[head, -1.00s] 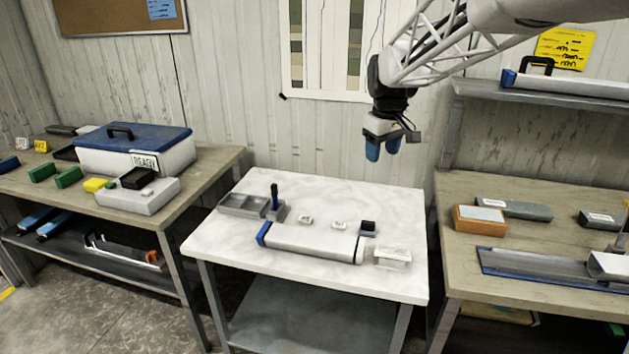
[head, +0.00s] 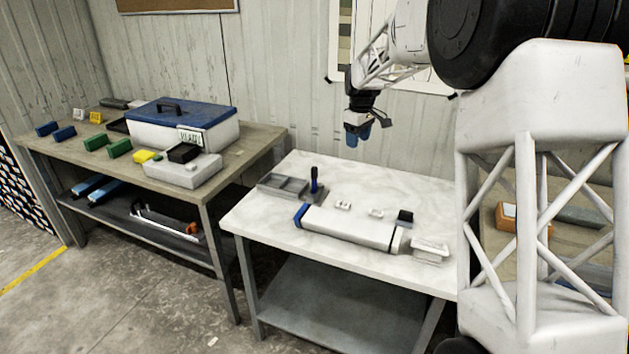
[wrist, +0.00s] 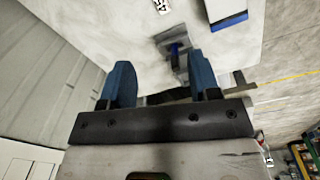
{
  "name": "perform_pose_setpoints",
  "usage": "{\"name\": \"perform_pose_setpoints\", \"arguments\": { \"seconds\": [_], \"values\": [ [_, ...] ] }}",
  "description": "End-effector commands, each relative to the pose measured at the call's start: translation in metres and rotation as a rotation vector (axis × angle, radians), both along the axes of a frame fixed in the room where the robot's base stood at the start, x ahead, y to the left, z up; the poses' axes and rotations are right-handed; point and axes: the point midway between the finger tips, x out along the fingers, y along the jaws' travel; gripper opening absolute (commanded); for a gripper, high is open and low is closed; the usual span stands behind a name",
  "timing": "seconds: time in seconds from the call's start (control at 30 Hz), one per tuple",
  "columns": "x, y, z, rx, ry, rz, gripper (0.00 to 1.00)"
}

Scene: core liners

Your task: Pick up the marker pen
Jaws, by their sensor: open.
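The marker pen (head: 314,181) is dark blue and stands upright in a small grey holder (head: 307,197) at the back left of the white table (head: 400,185). It also shows in the wrist view as a small blue shape (wrist: 176,49) beyond the fingertips. My gripper (head: 357,135) hangs above the back of the table, up and to the right of the pen, apart from it. In the wrist view its two blue fingers (wrist: 160,75) are spread, with nothing held between them.
A grey tray (head: 272,188) adjoins the holder. Small white labels (head: 343,205), a dark block (head: 405,216) and a white block (head: 430,250) are further right. A cluttered bench (head: 150,175) stands left.

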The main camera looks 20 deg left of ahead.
Motion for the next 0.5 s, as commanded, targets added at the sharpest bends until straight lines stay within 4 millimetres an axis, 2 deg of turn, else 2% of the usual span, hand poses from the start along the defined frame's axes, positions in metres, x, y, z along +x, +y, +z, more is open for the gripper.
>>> {"name": "perform_pose_setpoints", "arguments": {
  "seconds": [0.1, 0.5],
  "values": [
    [0.013, 0.03, -0.019, -0.005, 0.007, 0.053, 0.56],
    [0.042, 0.122, -0.084, -0.019, 0.028, 0.224, 0.56]
  ]
}}
